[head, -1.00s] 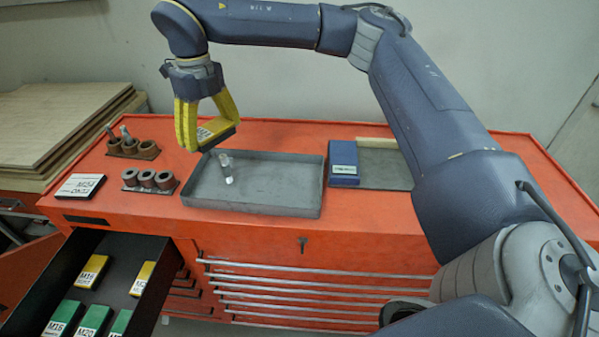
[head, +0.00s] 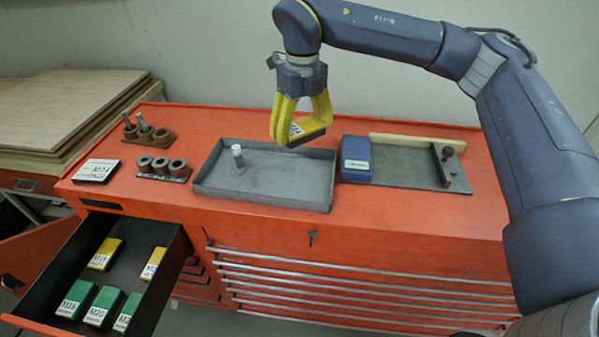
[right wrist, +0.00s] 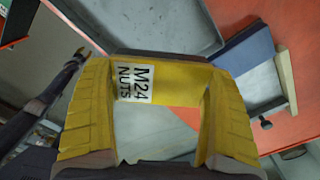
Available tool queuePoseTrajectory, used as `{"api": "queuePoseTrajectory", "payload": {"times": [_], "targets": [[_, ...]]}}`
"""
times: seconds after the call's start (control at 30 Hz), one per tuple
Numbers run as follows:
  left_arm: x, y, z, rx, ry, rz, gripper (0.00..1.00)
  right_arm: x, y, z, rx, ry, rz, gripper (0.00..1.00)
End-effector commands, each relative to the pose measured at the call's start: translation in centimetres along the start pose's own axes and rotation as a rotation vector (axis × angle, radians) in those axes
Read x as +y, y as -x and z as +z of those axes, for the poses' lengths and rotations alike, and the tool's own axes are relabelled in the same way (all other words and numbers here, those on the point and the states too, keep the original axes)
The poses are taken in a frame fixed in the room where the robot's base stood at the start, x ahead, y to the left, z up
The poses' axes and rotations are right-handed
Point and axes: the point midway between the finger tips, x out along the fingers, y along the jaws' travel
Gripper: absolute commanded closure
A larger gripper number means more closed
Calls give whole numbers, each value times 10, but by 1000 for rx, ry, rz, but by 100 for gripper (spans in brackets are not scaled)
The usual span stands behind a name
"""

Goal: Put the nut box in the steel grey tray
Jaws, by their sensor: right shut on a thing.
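The nut box (head: 311,128) is yellow with a white label, which reads M24 NUTS in the right wrist view (right wrist: 180,88). My right gripper (head: 301,124) has its yellow fingers shut on the box's two sides and holds it in the air. In the head view the box shows over the back right part of the steel grey tray (head: 290,184), above its rim. The tray also shows at the top of the right wrist view (right wrist: 170,20). A light metal bolt (head: 238,158) stands in the tray's left part.
A blue box (head: 356,160) and a grey plate with a wooden strip (head: 410,143) lie right of the tray. Ring holders (head: 162,168) and an M24 label block (head: 96,171) are at left. The open drawer (head: 150,300) holds several yellow and green boxes.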

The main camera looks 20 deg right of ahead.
Motion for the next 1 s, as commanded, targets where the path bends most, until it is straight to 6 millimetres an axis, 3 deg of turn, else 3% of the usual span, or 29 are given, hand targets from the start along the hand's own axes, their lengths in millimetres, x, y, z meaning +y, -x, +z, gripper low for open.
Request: {"api": "queuePoseTrajectory", "payload": {"times": [0.2, 0.4, 0.87, 1.0], "targets": [[0, 0, 1, -1, 0, 0, 67, 0, -49, 0, 2, 0, 2, 60], [0, 0, 0, -1, 0, 0, 67, 0, -83, 0, 0, 0, 1, 60], [-2, 0, -2, 2, -1, -2, 67, 0, -110, 1, -1, -1, 0, 60], [-2, 0, -2, 3, -1, -2, 67, 0, -125, 0, 0, 0, 1, 60]]}}
